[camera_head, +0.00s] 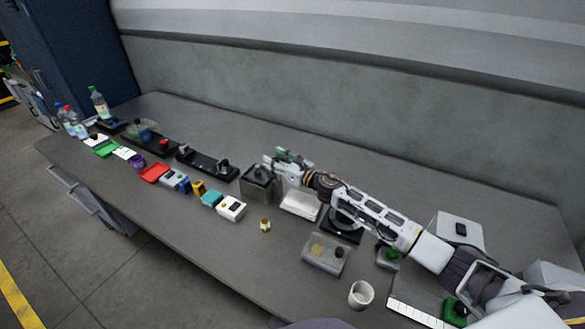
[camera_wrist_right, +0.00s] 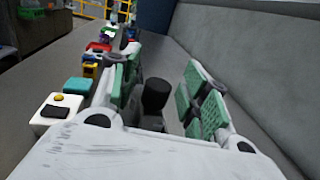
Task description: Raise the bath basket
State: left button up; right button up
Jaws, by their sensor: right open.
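A dark grey, box-shaped bath (camera_head: 257,186) stands on the bench at the middle of the head view. The basket inside it is mostly hidden by the bath and my gripper. A black knob (camera_wrist_right: 155,93) on a grey stem, apparently the basket's handle, stands upright in the right wrist view. My right gripper (camera_head: 278,160) is over the right side of the bath. Its green-padded fingers are open, with the knob between them and visible gaps on both sides. I cannot tell how deep the knob sits between the pads. My left gripper is not in view.
A white box with a yellow button (camera_head: 231,208) and a teal block (camera_head: 211,199) stand left of the bath. A small brass piece (camera_head: 265,225) lies in front. A white block (camera_head: 300,204) is under my arm. A white cup (camera_head: 361,294) stands near the front edge.

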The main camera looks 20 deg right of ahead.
jog(key=v, duration=1.1)
jog(key=shift+s+d, duration=0.2)
jog(key=shift+s, duration=0.05)
dwell(0.5)
dwell(0.4)
jog(key=shift+f, duration=0.1)
